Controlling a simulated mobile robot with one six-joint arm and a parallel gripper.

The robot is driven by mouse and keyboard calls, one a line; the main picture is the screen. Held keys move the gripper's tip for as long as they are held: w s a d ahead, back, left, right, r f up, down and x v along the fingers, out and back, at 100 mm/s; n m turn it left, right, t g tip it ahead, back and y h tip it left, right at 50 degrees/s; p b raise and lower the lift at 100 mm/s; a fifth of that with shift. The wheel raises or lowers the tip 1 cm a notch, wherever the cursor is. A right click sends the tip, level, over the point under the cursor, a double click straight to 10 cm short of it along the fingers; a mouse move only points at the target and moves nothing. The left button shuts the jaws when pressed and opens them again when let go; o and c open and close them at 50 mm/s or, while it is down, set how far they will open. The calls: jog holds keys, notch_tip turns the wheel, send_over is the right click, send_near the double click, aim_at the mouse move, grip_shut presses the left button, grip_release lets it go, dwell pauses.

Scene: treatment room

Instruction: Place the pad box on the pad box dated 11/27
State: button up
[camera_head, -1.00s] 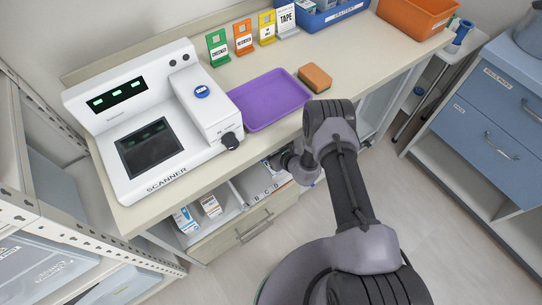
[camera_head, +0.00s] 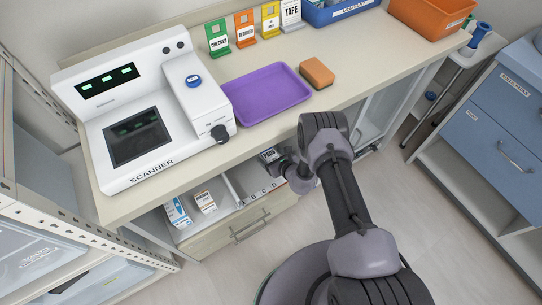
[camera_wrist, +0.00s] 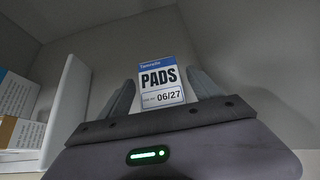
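A small white and blue pad box (camera_wrist: 161,80), marked PADS and dated 06/27, stands between the fingers of my gripper (camera_wrist: 161,92) in the wrist view. The gripper's crossbar hides its lower edge. I cannot tell whether the fingers press on its sides. In the head view a PADS label (camera_head: 268,155) shows just under the counter's front edge, beside my gripper (camera_head: 283,162), in the open shelf space above the drawer. No box dated 11/27 is readable in either view.
The counter above holds a scanner (camera_head: 140,120), a purple tray (camera_head: 265,96) and an orange-brown sponge (camera_head: 316,73). A divider (camera_wrist: 66,110) and other boxes (camera_wrist: 15,100) stand left of my gripper. The shelf carries letters (camera_head: 262,190). Blue drawers (camera_head: 500,140) stand at right.

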jog(key=p+v, duration=0.5)
jog(key=v, duration=0.7)
jog(key=shift+p, duration=0.4)
jog(key=shift+r, duration=0.1)
